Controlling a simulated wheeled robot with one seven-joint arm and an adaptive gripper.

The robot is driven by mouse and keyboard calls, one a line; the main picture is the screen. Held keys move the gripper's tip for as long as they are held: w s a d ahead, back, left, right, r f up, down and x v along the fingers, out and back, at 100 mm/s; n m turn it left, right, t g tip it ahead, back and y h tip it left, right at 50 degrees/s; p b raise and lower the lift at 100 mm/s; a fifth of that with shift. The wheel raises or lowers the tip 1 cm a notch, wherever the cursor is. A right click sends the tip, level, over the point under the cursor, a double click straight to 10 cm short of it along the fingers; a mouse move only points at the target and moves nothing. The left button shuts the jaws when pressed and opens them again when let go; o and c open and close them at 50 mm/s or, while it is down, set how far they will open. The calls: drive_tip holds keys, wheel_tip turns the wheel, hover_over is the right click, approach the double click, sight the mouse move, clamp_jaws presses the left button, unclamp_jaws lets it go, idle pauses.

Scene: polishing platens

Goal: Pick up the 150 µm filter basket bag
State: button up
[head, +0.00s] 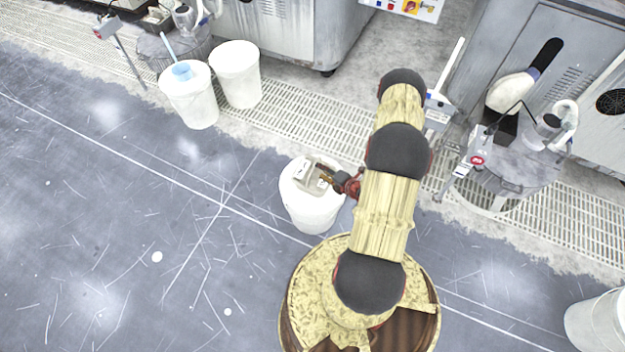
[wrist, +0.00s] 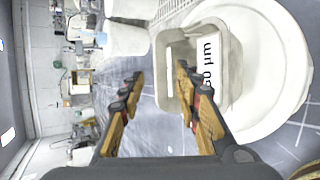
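The filter basket bag (head: 311,172) is a beige, open-topped box with white labels, resting on the top of a white bucket (head: 312,212) in the head view. In the wrist view the bag (wrist: 232,52) shows its rim, its hollow inside and a label ending in "50 µm"; the start of the label is hard to read. My gripper (head: 326,180) is at the right side of the bag in the head view. In the wrist view my gripper (wrist: 160,72) is open, with one finger over the bag's opening and the other outside its rim. Contact cannot be told.
Two white buckets (head: 237,76) stand at the upper left, one with a blue item on top. Another bucket (head: 596,322) is at the lower right. Floor grating (head: 290,118) runs along grey machines. A post with a red button (head: 476,160) stands right of my arm. Left floor is clear.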

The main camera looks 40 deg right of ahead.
sight(314, 166)
drive_tip(key=b+x, duration=0.3)
drive_tip(key=x, duration=0.4)
drive_tip(key=shift+f, duration=0.2)
drive_tip(key=shift+r, duration=0.1)
drive_tip(key=shift+c, duration=0.4)
drive_tip(key=c, duration=0.8)
